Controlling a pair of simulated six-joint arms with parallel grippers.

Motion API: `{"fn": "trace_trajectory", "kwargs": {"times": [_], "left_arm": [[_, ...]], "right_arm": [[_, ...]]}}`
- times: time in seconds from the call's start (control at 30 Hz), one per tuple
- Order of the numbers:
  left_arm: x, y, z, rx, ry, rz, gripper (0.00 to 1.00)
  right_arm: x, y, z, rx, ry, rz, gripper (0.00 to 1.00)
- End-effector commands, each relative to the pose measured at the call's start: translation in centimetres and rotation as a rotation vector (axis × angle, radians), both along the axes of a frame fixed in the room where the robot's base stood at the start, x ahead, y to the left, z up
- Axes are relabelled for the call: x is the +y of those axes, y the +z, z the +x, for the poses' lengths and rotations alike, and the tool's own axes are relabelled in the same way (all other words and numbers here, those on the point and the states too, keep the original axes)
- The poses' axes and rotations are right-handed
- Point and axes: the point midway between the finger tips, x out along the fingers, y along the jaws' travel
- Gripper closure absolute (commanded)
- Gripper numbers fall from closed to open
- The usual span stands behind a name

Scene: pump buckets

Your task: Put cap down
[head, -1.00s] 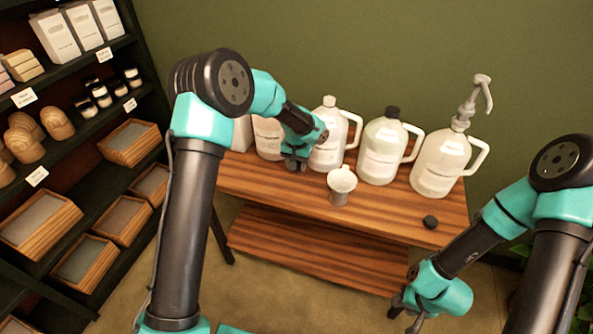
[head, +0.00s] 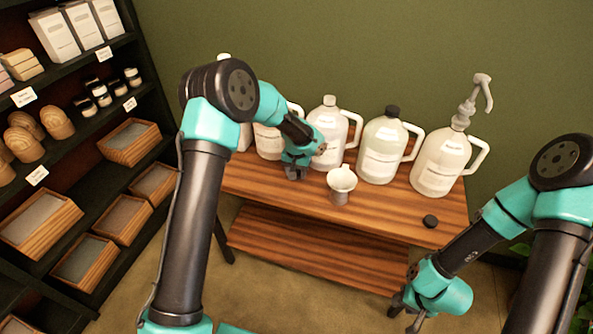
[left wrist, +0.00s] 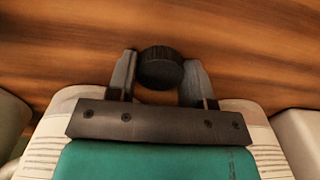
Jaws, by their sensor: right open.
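My left gripper (head: 295,174) is low over the front of the wooden table, before the bottles at the left. In the left wrist view, its two fingers close on the sides of a ridged black cap (left wrist: 160,68), with wood grain behind it. I cannot tell whether this cap touches the wood. In the head view this cap is hidden by the gripper. Another black cap (head: 430,221) lies on the table's right end. My right gripper (head: 405,308) is open and empty, in front of and below the table's right end.
A white jug (head: 328,135), a black-capped jug (head: 381,150) and a pump jug (head: 440,163) stand along the wooden table (head: 385,215). More bottles stand at the left, partly behind my left arm. Shelves (head: 75,185) line the left.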

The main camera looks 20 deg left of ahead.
Motion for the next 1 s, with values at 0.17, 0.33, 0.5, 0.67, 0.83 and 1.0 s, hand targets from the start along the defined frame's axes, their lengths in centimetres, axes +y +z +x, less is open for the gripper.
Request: {"fn": "trace_trajectory", "kwargs": {"times": [0.17,0.33,0.5,0.67,0.83,1.0], "left_arm": [[0.0,0.0,0.0,0.000,0.000,0.000,0.35],[0.0,0.0,0.0,0.000,0.000,0.000,0.30],[0.0,0.1,0.0,-0.001,0.000,0.000,0.30],[0.0,1.1,0.0,-0.002,-0.001,0.000,0.30],[-0.1,3.6,0.1,-0.004,0.000,0.000,0.30],[0.0,6.8,0.1,-0.004,0.001,0.000,0.30]], "right_arm": [[0.0,0.0,0.0,0.000,0.000,0.000,0.57],[0.0,0.0,0.0,0.000,0.000,0.000,0.57],[0.0,0.0,0.0,0.000,0.000,0.000,0.57],[0.0,0.0,0.0,0.000,0.000,0.000,0.57],[0.0,0.0,0.0,0.000,0.000,0.000,0.57],[0.0,0.0,0.0,0.000,0.000,0.000,0.57]]}}
